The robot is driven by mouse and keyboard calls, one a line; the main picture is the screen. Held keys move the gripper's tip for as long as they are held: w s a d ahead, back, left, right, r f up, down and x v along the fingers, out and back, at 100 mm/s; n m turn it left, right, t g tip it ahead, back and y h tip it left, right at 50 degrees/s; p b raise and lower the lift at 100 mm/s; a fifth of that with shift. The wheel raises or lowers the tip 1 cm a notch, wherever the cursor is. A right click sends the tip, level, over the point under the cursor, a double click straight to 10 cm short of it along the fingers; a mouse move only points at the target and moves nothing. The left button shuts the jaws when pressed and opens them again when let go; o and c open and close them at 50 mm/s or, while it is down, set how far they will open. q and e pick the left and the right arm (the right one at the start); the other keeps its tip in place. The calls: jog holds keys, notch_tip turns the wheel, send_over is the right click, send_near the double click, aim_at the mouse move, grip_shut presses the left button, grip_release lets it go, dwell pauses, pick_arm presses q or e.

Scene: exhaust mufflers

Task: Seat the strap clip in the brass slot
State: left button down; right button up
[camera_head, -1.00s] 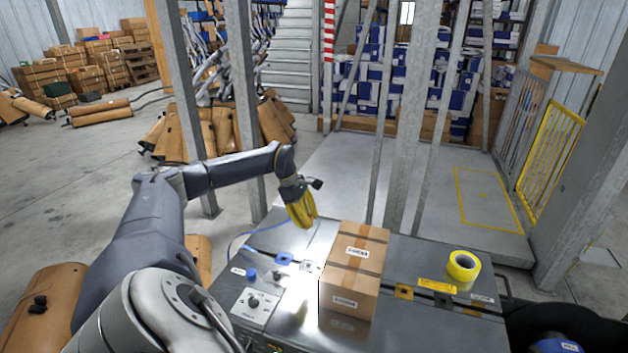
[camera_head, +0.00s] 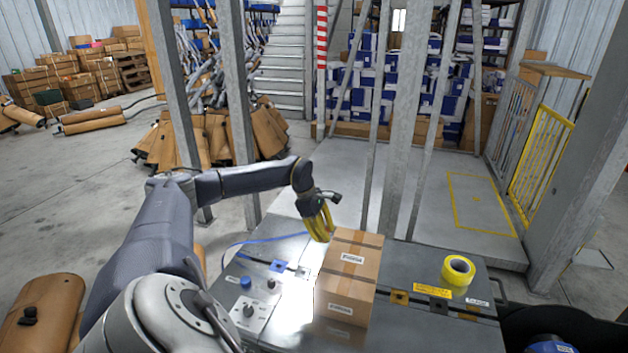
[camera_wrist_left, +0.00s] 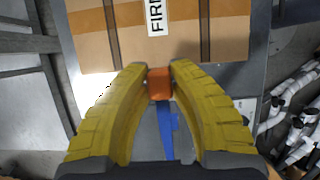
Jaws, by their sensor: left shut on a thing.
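My left gripper (camera_head: 322,230), with yellow fingers, is just behind and left of the cardboard box on the metal bench. In the wrist view its fingers are shut on the orange strap clip (camera_wrist_left: 160,84), close to the box's edge. The blue strap (camera_wrist_left: 168,132) trails from the clip. In the head view the strap (camera_head: 262,242) crosses the bench's left part; the fingers hide the clip there. The brass slot (camera_head: 398,297) is on the bench top, right of the box. My right gripper is not in view.
The tall cardboard box (camera_head: 350,278) stands between my left gripper and the brass slot. A yellow tape roll (camera_head: 458,270) sits on the bench's right side. Knobs and a switch panel (camera_head: 248,309) are at left. Metal posts (camera_head: 402,150) rise behind the bench.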

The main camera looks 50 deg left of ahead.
pick_arm(q)
jog(key=w+d, duration=0.6)
jog(key=d, duration=0.3)
jog(key=w+d, duration=0.6)
jog(key=d, duration=0.4)
jog(key=x, duration=1.3)
jog(key=shift+a, duration=0.15)
dwell(0.4)
